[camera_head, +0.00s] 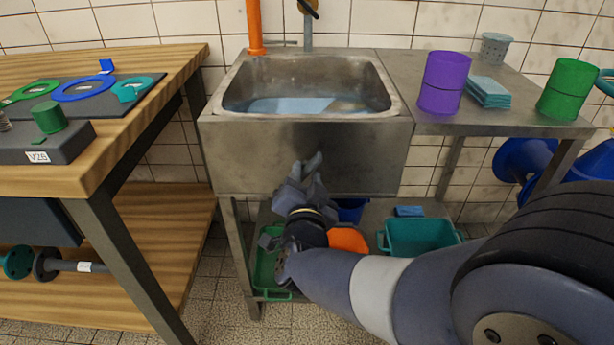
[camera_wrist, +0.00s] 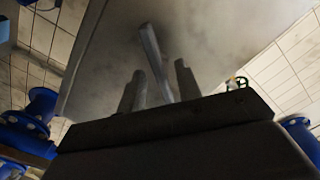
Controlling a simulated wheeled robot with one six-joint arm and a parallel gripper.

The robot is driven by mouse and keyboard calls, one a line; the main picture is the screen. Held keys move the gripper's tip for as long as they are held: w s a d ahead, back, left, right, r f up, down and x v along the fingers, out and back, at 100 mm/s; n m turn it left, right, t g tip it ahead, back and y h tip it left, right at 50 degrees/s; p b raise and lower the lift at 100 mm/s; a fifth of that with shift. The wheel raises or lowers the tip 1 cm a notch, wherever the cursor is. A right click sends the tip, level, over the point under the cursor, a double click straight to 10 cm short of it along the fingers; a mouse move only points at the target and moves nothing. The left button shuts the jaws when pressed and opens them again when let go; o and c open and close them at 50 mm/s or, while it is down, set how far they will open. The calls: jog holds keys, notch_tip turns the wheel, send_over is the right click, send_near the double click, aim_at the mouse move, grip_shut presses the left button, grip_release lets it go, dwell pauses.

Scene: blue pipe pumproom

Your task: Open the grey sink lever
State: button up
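The steel sink (camera_head: 305,155) stands in the middle of the head view, with water in its basin. A grey bar (camera_wrist: 152,55), apparently the sink lever, stands out from the sink's metal face in the wrist view. My gripper (camera_head: 305,172) is in front of the sink's front panel. In the wrist view my gripper (camera_wrist: 158,78) has its two fingers apart, with the bar showing between them. A gap shows between the bar and the right finger; whether the bar touches the left finger I cannot tell. In the head view my gripper largely hides the lever.
A wooden bench (camera_head: 100,185) with coloured rings stands at left. A purple cup (camera_head: 443,82), blue cloths (camera_head: 488,92) and a green cup (camera_head: 566,89) stand on the right counter. A teal bin (camera_head: 420,238) and green crate (camera_head: 268,268) sit below. Blue pipes (camera_head: 522,158) are at right.

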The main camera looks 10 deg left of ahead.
jog(key=shift+x, duration=0.8)
jog(key=shift+c, duration=0.3)
grip_shut()
